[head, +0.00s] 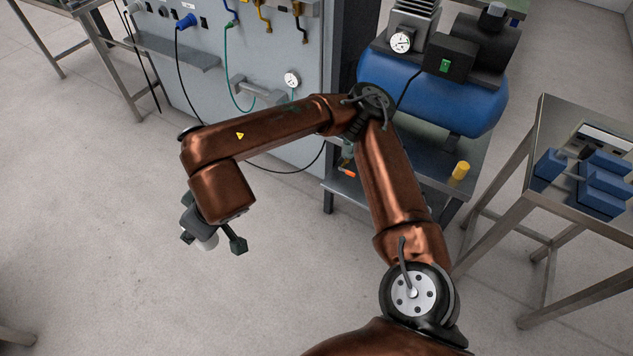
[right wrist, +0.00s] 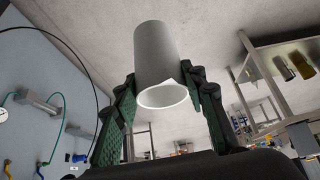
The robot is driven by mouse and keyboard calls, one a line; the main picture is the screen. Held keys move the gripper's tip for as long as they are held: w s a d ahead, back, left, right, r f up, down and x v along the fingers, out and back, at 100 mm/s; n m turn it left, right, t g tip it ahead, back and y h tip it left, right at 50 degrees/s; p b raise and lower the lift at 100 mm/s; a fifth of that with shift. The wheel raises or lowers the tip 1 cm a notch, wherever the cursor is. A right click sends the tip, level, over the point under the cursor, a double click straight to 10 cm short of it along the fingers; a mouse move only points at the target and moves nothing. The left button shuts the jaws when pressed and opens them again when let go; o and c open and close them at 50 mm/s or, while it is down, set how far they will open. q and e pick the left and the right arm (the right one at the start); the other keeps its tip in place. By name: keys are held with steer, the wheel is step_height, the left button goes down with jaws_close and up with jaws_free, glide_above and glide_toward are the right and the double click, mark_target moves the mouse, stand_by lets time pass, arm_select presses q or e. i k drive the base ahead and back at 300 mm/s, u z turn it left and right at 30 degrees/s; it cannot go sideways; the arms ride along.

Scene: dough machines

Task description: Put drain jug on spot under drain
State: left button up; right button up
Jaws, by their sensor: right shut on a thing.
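The drain jug, a plain white-grey cup-like vessel, is between the green-padded fingers of my right gripper (head: 213,240). In the right wrist view the jug (right wrist: 156,52) shows its open, spouted rim toward the camera, with a finger on each side. In the head view only a small pale part of the jug (head: 207,243) shows below the wrist, over open floor. The blue compressor tank (head: 470,105) stands on a steel stand to the right. A small valve with an orange handle (head: 348,172) shows under its left end, partly behind my arm. No marked spot is discernible. My left gripper is out of view.
A grey panel cabinet (head: 255,60) with hoses and a gauge stands behind my arm. A steel table (head: 535,165) with blue blocks is at right.

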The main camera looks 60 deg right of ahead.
mark_target(344, 185)
steer(key=z, duration=0.1)
steer(key=i, duration=0.55)
steer(key=z, duration=0.85)
steer(key=i, duration=0.45)
steer(key=z, duration=0.5)
